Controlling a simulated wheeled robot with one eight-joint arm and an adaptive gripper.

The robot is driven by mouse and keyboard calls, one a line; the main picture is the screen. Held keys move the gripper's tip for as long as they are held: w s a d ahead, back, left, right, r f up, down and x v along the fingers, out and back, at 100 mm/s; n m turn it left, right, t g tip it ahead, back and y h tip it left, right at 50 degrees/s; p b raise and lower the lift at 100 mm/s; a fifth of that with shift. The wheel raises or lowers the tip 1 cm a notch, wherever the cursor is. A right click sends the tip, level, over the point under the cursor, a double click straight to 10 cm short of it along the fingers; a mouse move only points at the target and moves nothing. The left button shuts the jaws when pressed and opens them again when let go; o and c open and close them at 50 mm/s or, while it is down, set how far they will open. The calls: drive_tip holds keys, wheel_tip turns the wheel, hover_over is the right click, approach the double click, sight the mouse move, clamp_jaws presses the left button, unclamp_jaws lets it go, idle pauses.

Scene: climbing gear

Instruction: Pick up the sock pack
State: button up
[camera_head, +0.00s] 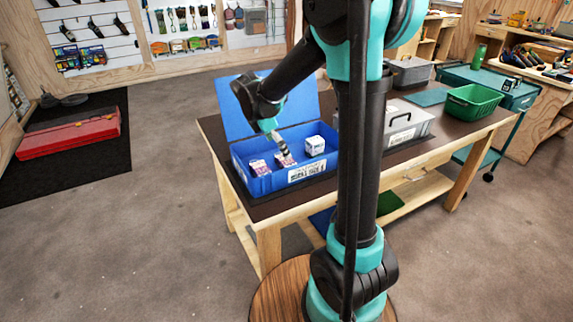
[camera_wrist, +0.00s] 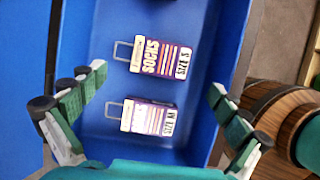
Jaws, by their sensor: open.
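Two sock packs lie in a blue box (camera_head: 248,187) on the table. In the wrist view one pack, marked size S (camera_wrist: 163,57), lies higher in the picture, and the other, marked size M (camera_wrist: 150,118), lies lower and nearer my gripper. Both have purple and pale labels and a hanger loop at the left end. In the head view one pack (camera_head: 260,168) is at the box's left, and the other (camera_head: 284,160) is partly behind my gripper (camera_head: 283,148). My gripper (camera_wrist: 155,95) is open and empty over the box, its fingers on either side of the size M pack.
A grey case (camera_head: 405,122) and a green basket (camera_head: 473,103) are farther right on the table (camera_head: 262,211).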

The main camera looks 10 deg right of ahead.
sight(285, 161)
drive_tip(key=shift+x, duration=3.1)
drive_tip(key=c, duration=1.2)
drive_tip(key=shift+r, duration=0.1)
wheel_tip(285, 161, up, 20)
drive_tip(key=shift+f, duration=0.1)
